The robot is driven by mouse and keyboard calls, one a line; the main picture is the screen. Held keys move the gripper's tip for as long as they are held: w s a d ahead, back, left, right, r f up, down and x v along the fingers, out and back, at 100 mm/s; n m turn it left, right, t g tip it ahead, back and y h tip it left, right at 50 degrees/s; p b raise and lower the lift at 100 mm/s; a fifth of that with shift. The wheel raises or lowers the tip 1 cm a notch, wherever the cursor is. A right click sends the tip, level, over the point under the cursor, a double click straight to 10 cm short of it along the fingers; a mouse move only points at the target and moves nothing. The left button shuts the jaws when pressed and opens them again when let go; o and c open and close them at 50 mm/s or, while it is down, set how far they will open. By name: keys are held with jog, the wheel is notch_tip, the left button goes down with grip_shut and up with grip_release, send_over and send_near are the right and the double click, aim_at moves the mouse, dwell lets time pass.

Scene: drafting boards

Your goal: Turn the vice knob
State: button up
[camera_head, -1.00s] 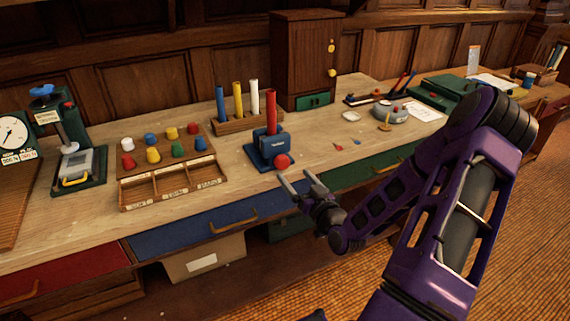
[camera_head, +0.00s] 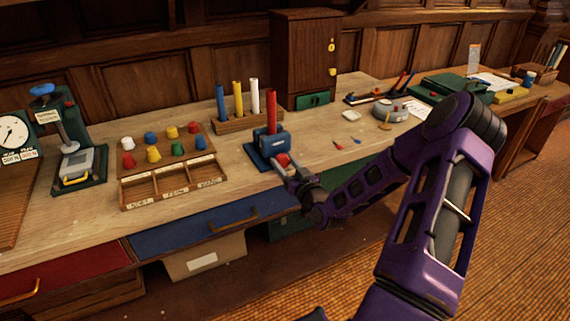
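The blue vice (camera_head: 272,146) stands on the bench near its front edge, with a red cylinder (camera_head: 271,112) upright in it. Its red knob (camera_head: 283,160) faces the front right. My gripper (camera_head: 286,167) is at the knob, with its fingers on either side of it or very close. The fingers partly hide the knob, and I cannot tell whether they touch it.
A rack with blue, yellow and white rods (camera_head: 235,121) stands behind the vice. A sorting tray (camera_head: 170,188) with several coloured pegs is to the left. A wooden cabinet (camera_head: 303,60) stands at the back.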

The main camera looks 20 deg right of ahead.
jog(key=c, duration=0.7)
jog(key=shift+f+m+b, duration=0.1)
jog(key=shift+m+b, duration=0.25)
jog(key=shift+m, duration=0.25)
jog(key=shift+m+b, duration=0.3)
jog(key=shift+m, duration=1)
jog(key=o, duration=1.3)
jog(key=shift+o, duration=0.2)
jog(key=s, duration=1.7)
jog(key=shift+s+d, duration=0.25)
jog(key=shift+d, duration=0.1)
